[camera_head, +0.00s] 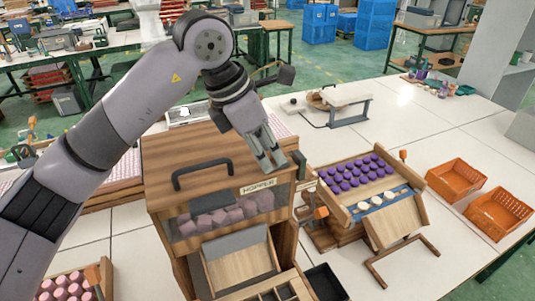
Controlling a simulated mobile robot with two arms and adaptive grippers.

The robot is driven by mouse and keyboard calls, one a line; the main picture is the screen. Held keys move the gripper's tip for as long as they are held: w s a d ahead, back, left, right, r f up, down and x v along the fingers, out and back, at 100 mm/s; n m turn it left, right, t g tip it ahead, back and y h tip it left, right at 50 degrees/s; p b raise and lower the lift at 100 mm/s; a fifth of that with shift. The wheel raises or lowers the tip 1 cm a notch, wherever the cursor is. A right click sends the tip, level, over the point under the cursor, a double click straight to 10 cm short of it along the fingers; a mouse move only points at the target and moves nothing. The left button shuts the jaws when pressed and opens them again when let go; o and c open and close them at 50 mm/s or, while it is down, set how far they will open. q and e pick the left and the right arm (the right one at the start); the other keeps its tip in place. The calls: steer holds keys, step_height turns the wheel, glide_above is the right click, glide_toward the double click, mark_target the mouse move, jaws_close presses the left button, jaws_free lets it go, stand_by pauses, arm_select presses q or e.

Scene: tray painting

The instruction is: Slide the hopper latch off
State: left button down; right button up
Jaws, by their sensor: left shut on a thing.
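The wooden hopper (170,157) stands in the middle, with a black handle on its lid, a "HOPPER" label and pink pieces behind its clear front window. My left gripper (271,163) reaches down over the hopper's top right edge, its fingers close together and shut on the hopper latch. A small dark part that looks like the latch (298,159) shows just right of the fingertips; the fingers hide the rest. I cannot tell how far along its track it sits. My right gripper is out of view.
A wooden rack (408,217) with purple and white pieces stands right of the hopper. Orange baskets (457,180) lie farther right. A black bin (327,283) and a wooden divided tray (268,291) sit in front. Free white table lies behind the rack.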

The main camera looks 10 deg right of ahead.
arm_select(q)
steer(key=shift+a, duration=0.45)
steer(key=shift+d, duration=0.1)
steer(key=c, duration=1.8)
jaws_free()
steer(key=shift+d, duration=0.2)
steer(key=shift+o, duration=2.2)
steer(key=shift+a, duration=0.15)
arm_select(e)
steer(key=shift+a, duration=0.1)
